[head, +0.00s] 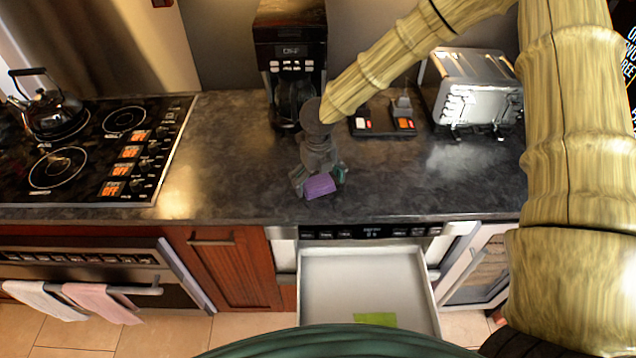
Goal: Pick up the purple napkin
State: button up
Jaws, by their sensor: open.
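The purple napkin (319,186) lies on the dark countertop near its front edge, a small purple block-like shape. My gripper (319,184) is right at it, reaching down from above with its fingers spread to the napkin's left and right. The fingers are open. Whether they touch the napkin I cannot tell. Part of the napkin's far side is hidden by the gripper.
Below the counter, an open white drawer (340,285) holds a flat green item (375,319). A coffee maker (290,60) stands behind my gripper, a toaster (474,88) to the right, and a stove with a kettle (50,108) to the left. The counter (240,180) left of the napkin is clear.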

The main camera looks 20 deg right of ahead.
aim_at(318, 184)
jog(key=c, duration=1)
jog(key=shift+w+r+b, duration=0.1)
jog(key=shift+r+b, duration=0.6)
jog(key=shift+r, duration=0.2)
jog(key=shift+s+a+r+b, duration=0.2)
jog(key=shift+s+r+b, duration=0.35)
jog(key=shift+r, duration=0.2)
jog(key=s+a+b, duration=0.1)
jog(key=s+a, duration=0.1)
jog(key=s, duration=0.2)
jog(key=s+a+r+b, duration=0.1)
jog(key=s+a+b, duration=0.1)
jog(key=s, duration=0.3)
jog(key=s+a+b, duration=0.2)
jog(key=s, duration=0.2)
jog(key=shift+s+r, duration=0.35)
jog(key=o, duration=0.4)
jog(key=shift+c, duration=1.4)
